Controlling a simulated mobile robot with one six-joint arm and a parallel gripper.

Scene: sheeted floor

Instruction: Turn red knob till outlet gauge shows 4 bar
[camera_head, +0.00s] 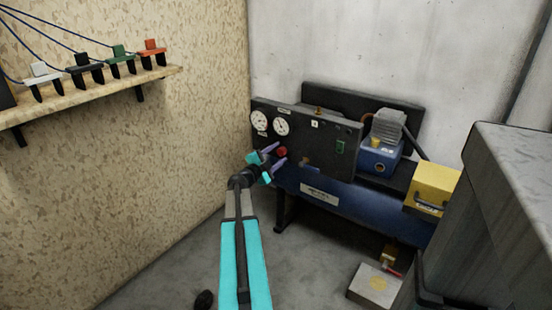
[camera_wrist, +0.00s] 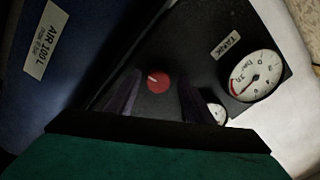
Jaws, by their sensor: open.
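The red knob (camera_head: 282,152) sits on the dark upright panel, below two white round gauges. It also shows in the wrist view (camera_wrist: 158,82), with a pale mark on its face. My gripper (camera_head: 275,156) is open at the knob, its purple fingers on either side; I cannot tell whether they touch it. In the wrist view, the gauge labelled TANK (camera_wrist: 255,76) is in sight. The other gauge (camera_wrist: 217,112) is mostly hidden behind a finger and the gripper body, so its reading cannot be told. In the head view both gauges are too small to read.
A blue air tank (camera_head: 340,200) lies below the panel (camera_head: 330,135). A blue motor unit (camera_head: 378,155) and a yellow box (camera_head: 432,187) stand to the right. A grey cabinet (camera_head: 510,170) fills the right side. A shelf (camera_head: 90,95) with several coloured clips hangs on the left wall.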

